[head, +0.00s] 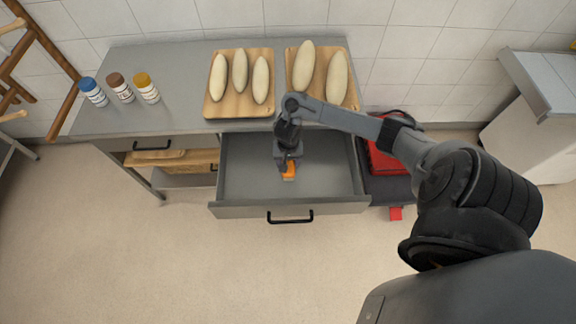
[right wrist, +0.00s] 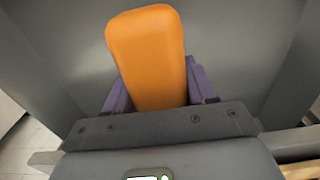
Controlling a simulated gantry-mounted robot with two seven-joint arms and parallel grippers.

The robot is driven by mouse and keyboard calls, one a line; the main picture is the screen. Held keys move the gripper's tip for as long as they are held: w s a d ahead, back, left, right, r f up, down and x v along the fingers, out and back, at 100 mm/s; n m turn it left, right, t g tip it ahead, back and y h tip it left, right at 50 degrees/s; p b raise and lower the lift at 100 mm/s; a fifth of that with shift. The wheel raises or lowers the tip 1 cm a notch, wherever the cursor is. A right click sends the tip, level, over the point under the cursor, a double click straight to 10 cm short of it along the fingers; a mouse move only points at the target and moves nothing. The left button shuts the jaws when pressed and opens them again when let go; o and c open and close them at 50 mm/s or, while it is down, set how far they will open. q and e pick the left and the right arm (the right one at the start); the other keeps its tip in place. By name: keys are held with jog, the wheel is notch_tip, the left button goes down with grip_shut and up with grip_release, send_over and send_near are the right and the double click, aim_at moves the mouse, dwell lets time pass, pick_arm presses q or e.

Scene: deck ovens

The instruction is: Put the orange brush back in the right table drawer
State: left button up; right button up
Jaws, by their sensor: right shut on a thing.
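The orange brush (head: 289,170) is at my right gripper (head: 286,163), over the open right table drawer (head: 328,177). In the right wrist view, the orange brush (right wrist: 148,55) sits between the purple-grey fingers of the right gripper (right wrist: 158,92), which is shut on it. The grey drawer interior (right wrist: 235,45) fills the background there. I cannot tell whether the brush touches the drawer floor. The drawer is pulled out and looks otherwise empty. My left gripper is not in view.
Dough loaves lie on two wooden boards (head: 212,105) (head: 352,102) on the grey table (head: 182,116). Three capped jars (head: 121,88) stand at the left. A red case (head: 385,160) is right of the drawer.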

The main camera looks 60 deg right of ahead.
notch_tip(320, 180, down, 4)
jog(key=shift+s+f+b, duration=0.1)
jog(key=shift+b, duration=0.8)
jog(key=shift+f+b, duration=1.35)
jog(key=shift+f, duration=1.6)
jog(key=shift+r, duration=0.1)
jog(key=o, duration=1.1)
